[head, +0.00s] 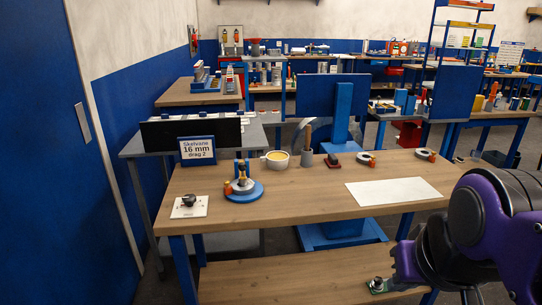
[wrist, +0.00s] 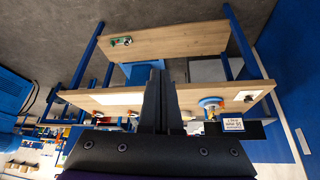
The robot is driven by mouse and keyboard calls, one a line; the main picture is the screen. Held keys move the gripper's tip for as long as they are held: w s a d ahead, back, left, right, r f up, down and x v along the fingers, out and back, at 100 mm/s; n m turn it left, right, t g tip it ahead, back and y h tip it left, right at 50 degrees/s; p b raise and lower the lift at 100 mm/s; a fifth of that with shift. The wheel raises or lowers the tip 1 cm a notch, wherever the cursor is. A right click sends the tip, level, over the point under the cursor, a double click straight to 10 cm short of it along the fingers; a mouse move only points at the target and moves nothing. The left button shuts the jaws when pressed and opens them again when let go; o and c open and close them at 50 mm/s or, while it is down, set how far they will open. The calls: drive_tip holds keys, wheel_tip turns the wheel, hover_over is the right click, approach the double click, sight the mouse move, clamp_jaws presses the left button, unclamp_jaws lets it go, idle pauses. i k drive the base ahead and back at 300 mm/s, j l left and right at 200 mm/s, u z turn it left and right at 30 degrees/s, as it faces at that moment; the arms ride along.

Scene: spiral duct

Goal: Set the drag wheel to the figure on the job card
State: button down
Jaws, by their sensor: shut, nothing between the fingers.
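The job card (head: 197,149) stands at the back left of the wooden bench and reads "Skelvane 16 mm drag 2". It also shows upside down in the wrist view (wrist: 232,125). A round blue base (head: 243,192) carries a small upright brass and dark fitting. Left of it, a dark knob (head: 189,200) sits on a white plate. I cannot tell which part is the drag wheel, and no setting is readable. My gripper (wrist: 158,76) is shut and empty, apart from the bench things; the head view does not clearly show its fingertips.
The bench (head: 300,200) also holds a cream bowl (head: 277,160), a grey pot with sticks (head: 307,158), a white sheet (head: 393,191) and small round items at the back.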

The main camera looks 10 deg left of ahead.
sight(189, 200)
drive_tip(key=i+j, duration=0.15)
drive_tip(key=j, duration=0.2)
drive_tip(key=i+j, duration=0.2)
drive_tip(key=j, duration=0.2)
drive_tip(key=i+j, duration=0.15)
drive_tip(key=j, duration=0.2)
drive_tip(key=i+j, duration=0.15)
drive_tip(key=j, duration=0.25)
